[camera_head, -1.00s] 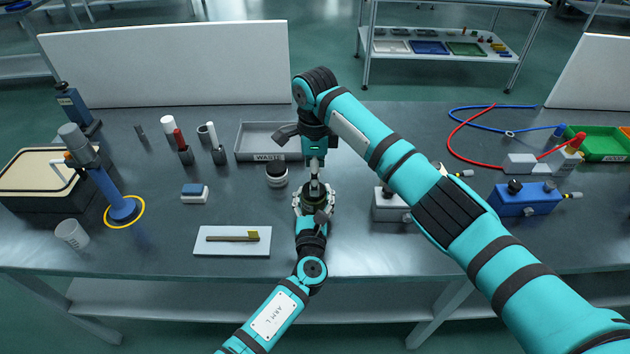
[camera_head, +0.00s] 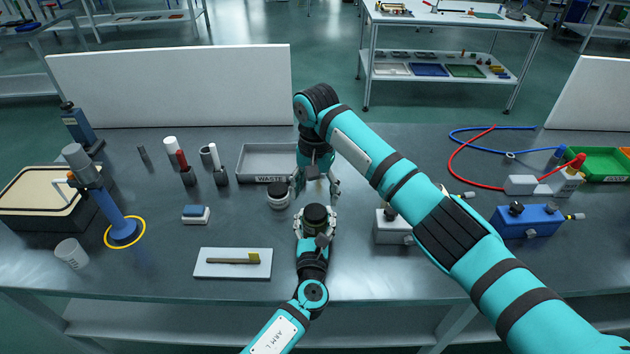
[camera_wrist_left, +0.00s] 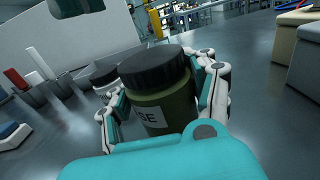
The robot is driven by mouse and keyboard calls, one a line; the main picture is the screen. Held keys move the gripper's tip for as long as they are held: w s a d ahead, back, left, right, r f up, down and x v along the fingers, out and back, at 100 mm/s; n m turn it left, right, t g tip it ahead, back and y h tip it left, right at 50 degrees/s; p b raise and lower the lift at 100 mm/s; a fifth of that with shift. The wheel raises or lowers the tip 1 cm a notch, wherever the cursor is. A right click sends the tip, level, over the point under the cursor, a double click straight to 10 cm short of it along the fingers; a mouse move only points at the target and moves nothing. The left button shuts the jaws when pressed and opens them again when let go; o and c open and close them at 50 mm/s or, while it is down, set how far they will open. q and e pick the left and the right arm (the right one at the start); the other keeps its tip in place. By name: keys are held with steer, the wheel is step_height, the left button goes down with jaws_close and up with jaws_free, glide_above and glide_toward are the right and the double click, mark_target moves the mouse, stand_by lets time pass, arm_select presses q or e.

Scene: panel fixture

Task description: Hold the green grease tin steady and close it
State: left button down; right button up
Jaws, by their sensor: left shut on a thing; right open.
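The green grease tin (camera_wrist_left: 165,105) is upright in my left gripper (camera_head: 316,222), which is shut around its body; its tip region also shows in the left wrist view (camera_wrist_left: 165,100). A black ribbed lid (camera_wrist_left: 153,67) sits level on top of the tin. Part of a white label shows on the body. In the head view the lid (camera_head: 315,212) hides most of the tin. My right gripper (camera_head: 316,188) is open and empty, behind and above the tin, apart from the lid.
A white jar with a black lid (camera_head: 278,198) stands just left of the tin. A grey waste tray (camera_head: 268,178) is behind it. A white board with a brush (camera_head: 212,270) lies front left. A grey box (camera_head: 390,232) stands to the right.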

steer(key=n, duration=0.5)
steer(key=shift+r, duration=0.25)
steer(key=n, duration=0.5)
steer(key=shift+r, duration=0.15)
steer(key=n, duration=0.5)
steer(key=shift+r+n, duration=0.2)
steer(key=shift+n, duration=0.1)
steer(key=n, duration=0.4)
steer(key=shift+r+n, duration=0.15)
steer(key=shift+n, duration=0.25)
steer(key=n, duration=0.5)
steer(key=shift+a+r, duration=0.1)
steer(key=shift+r, duration=0.1)
steer(key=n, duration=0.5)
steer(key=shift+r, duration=0.2)
steer(key=n, duration=0.4)
steer(key=shift+r+n, duration=0.15)
steer(key=shift+n, duration=0.25)
steer(key=n, duration=0.5)
steer(key=shift+r, duration=0.15)
